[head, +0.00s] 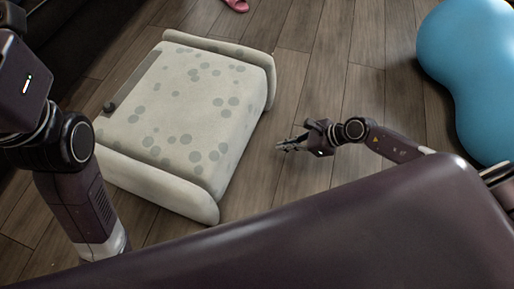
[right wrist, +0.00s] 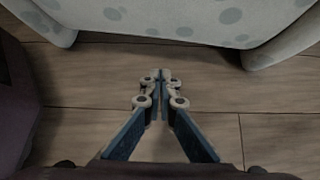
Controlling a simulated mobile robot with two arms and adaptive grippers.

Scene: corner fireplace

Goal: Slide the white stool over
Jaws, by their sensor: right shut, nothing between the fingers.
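The white stool (head: 185,105) is a low, padded piece with grey-green spots and raised rolled ends. It stands on the wooden floor in the left half of the head view. My right gripper (head: 281,147) is to the right of the stool, low over the floor and apart from it. In the right wrist view the right gripper (right wrist: 161,76) is shut and empty, pointing at the stool's spotted side (right wrist: 180,20) with a strip of floor between. My left arm comes in at the left, beside the stool's near end; its gripper fingers are not visible.
A blue peanut-shaped ball (head: 470,75) stands on the floor at the right. A pink slipper (head: 237,5) lies at the top edge. A dark piece of furniture (head: 70,30) is at the upper left. Bare wooden floor (head: 335,80) lies between the stool and the ball.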

